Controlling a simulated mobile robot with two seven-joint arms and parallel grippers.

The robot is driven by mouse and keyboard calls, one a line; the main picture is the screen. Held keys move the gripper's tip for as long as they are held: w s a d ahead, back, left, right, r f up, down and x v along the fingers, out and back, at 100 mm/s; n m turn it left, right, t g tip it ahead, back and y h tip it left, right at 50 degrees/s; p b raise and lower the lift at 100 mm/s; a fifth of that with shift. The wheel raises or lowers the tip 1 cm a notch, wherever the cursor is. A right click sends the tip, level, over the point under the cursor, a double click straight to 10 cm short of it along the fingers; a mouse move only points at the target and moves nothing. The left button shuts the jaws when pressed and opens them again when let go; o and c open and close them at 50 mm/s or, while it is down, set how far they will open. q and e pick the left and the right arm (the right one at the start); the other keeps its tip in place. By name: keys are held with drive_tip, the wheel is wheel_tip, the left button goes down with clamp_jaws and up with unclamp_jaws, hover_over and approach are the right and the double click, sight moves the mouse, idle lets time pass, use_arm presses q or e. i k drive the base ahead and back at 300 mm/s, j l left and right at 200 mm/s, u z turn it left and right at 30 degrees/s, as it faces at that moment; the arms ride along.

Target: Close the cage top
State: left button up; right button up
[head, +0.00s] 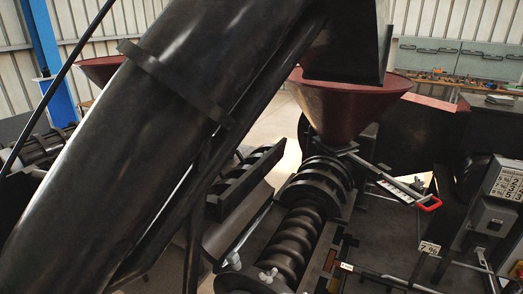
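The cage top looks like the dark, ribbed half-shell (245,183) left of the screw. It stands swung aside, tilted, with its inner side showing. The screw (293,244) lies exposed in the lower half of the press, with its dark flights in view. Pale bolt-like fittings (268,275) sit beside the screw at the bottom. A lever with a red grip (430,204) sticks out at the right of the press. Neither of my grippers shows in the head view. The large dark cylinder hides part of the cage's left side.
A large, slanted dark cylinder (170,120) fills the left and middle foreground. A red-brown hopper (345,108) stands above the screw's far end. A control box (496,218) is at the right. A bar (375,275) crosses the lower right.

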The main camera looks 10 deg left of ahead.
sight(236, 204)
drive_tip(key=i+j+z, duration=0.1)
drive_tip(key=j+z, duration=0.15)
drive_tip(key=j, duration=0.4)
drive_tip(key=j+z, duration=0.25)
drive_tip(key=j, duration=0.35)
drive_tip(key=j+z, duration=0.25)
drive_tip(key=j, duration=0.4)
drive_tip(key=j+z, duration=0.3)
drive_tip(key=j, duration=0.35)
drive_tip(key=k+j+z, duration=0.25)
drive_tip(key=j, duration=0.4)
drive_tip(key=i+j+z, duration=0.2)
drive_tip(key=j+z, duration=0.25)
drive_tip(key=j, duration=0.4)
drive_tip(key=i+j+z, duration=0.1)
drive_tip(key=j+z, duration=0.3)
drive_tip(key=j, duration=0.5)
drive_tip(key=j+z, duration=0.45)
drive_tip(key=j, duration=0.5)
drive_tip(key=i+j+z, duration=0.45)
drive_tip(key=j, duration=0.2)
drive_tip(key=j+z, duration=0.2)
drive_tip(key=j, duration=0.15)
drive_tip(key=i+j+z, duration=0.2)
drive_tip(key=j, duration=0.25)
drive_tip(key=j+z, duration=0.2)
drive_tip(key=j, duration=0.2)
drive_tip(key=i, duration=0.05)
